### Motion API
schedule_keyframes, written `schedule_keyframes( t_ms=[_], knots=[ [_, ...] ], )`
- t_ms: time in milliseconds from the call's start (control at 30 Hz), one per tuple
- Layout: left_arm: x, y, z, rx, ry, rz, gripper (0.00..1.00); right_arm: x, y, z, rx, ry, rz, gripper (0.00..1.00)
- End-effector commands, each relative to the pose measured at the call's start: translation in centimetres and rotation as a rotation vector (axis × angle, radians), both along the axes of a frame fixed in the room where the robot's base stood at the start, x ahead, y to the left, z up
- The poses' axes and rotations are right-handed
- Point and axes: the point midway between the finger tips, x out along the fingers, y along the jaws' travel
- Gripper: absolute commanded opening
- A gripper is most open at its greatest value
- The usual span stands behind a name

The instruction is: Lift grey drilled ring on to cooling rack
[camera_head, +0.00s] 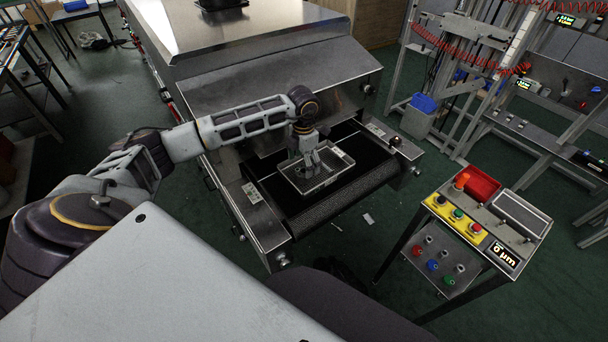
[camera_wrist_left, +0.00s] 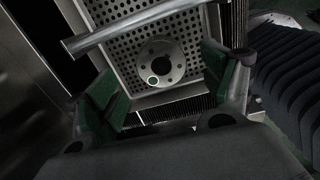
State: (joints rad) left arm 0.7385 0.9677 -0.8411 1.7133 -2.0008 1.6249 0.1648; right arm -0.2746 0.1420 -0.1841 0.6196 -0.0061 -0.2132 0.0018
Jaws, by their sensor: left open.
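The grey drilled ring (camera_wrist_left: 160,62), a flat disc with a centre hole and small holes around it, lies in a perforated metal tray (camera_wrist_left: 120,15) in the left wrist view. In the head view the tray (camera_head: 326,182) sits on the dryer's black belt (camera_head: 350,186); the ring itself is hard to make out there. My left gripper (camera_head: 309,168) is over the tray, pointing down. In the wrist view its green-padded fingers (camera_wrist_left: 165,90) are spread apart, with the ring between and beyond them, not gripped. My right gripper is out of view. I cannot identify the cooling rack for certain.
A metal bar (camera_wrist_left: 140,24), apparently the tray's handle, crosses above the tray in the wrist view. The steel dryer hood (camera_head: 270,80) stands right behind the arm. Metal frames stand beyond.

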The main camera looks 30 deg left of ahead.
Motion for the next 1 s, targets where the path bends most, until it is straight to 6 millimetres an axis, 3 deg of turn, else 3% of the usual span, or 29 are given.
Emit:
schedule_keyframes(
  t_ms=[433,967,1000],
  knots=[
    [-0.1,-0.2,-4.4,-0.001,0.003,-0.001,0.81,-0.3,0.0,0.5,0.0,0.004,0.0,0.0],
    [0.0,-0.2,-4.6,0.0,0.001,0.0,0.81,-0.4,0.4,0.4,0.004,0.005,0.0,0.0],
    [0.0,-0.2,-4.6,0.0,0.001,0.0,0.76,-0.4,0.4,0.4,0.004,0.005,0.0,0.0]
  ],
)
